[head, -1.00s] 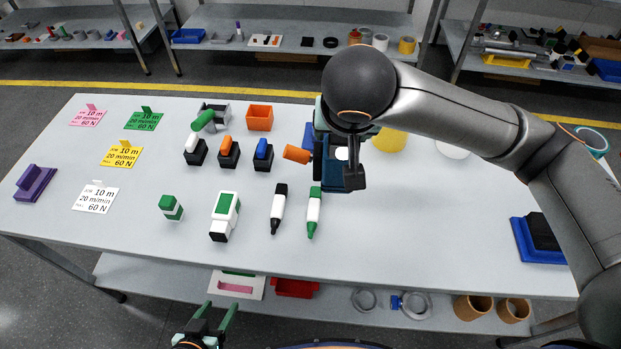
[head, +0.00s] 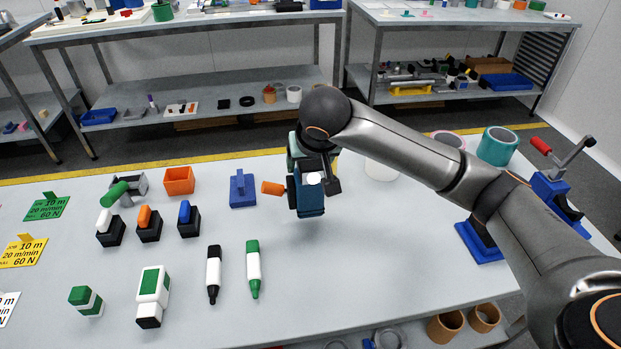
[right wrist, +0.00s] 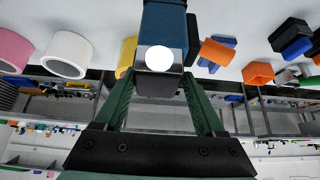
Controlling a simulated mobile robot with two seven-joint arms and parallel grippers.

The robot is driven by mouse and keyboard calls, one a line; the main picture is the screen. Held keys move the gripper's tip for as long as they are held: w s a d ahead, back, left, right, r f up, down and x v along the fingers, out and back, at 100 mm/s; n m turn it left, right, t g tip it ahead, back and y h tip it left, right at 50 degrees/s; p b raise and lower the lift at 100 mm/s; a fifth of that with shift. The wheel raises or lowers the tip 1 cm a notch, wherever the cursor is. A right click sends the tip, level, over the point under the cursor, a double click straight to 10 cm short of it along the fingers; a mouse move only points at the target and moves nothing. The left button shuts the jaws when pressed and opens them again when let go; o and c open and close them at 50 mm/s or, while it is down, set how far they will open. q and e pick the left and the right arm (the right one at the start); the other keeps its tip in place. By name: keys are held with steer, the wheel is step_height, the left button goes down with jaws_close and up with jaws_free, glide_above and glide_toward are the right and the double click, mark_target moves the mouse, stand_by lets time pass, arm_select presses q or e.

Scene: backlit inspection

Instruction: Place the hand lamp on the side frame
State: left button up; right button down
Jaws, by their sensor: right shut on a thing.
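I cannot tell for sure which thing is the side frame. A blue base with a dark block (head: 479,241) stands at the table's right, partly behind my arm. My left gripper is out of view.
A blue block with a raised tab (head: 243,190) and an orange bin (head: 179,181) are left of the lamp. Switches, markers and tags fill the left side. A red-handled crank device (head: 560,185) and a teal ring (head: 497,146) are at the right. The front centre is clear.

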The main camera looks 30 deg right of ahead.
mark_target(305, 193)
steer(key=shift+w+d+f+b, duration=0.1)
steer(key=shift+d+f+b, duration=0.15)
steer(key=shift+f, duration=0.7)
steer(key=shift+w+d+f+b, duration=0.1)
steer(key=shift+f+b, duration=0.1)
steer(key=shift+f, duration=0.85)
jaws_free()
